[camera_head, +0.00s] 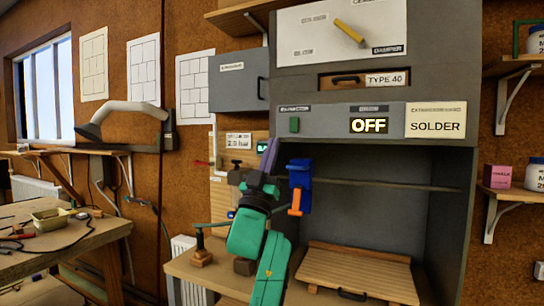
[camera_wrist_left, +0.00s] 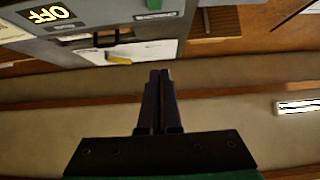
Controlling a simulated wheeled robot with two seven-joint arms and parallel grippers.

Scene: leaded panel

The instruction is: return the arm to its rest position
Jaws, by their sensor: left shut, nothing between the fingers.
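My left arm (camera_head: 244,235), green, comes up from the lower middle of the head view. My left gripper (camera_head: 270,150), with dark purple fingers, points upward in front of the left edge of the grey cabinet. In the left wrist view, my left gripper (camera_wrist_left: 160,75) has its two fingers together with nothing between them. No object touches the fingertips in that view. My right gripper does not show.
The grey cabinet (camera_head: 458,215) has an open bay with a slatted wooden board (camera_head: 358,272) at its base. Its lit sign (camera_head: 369,125) reads OFF. A blue and orange piece (camera_head: 300,173) shows just right of my gripper. A workbench (camera_head: 60,245) with tools stands at left.

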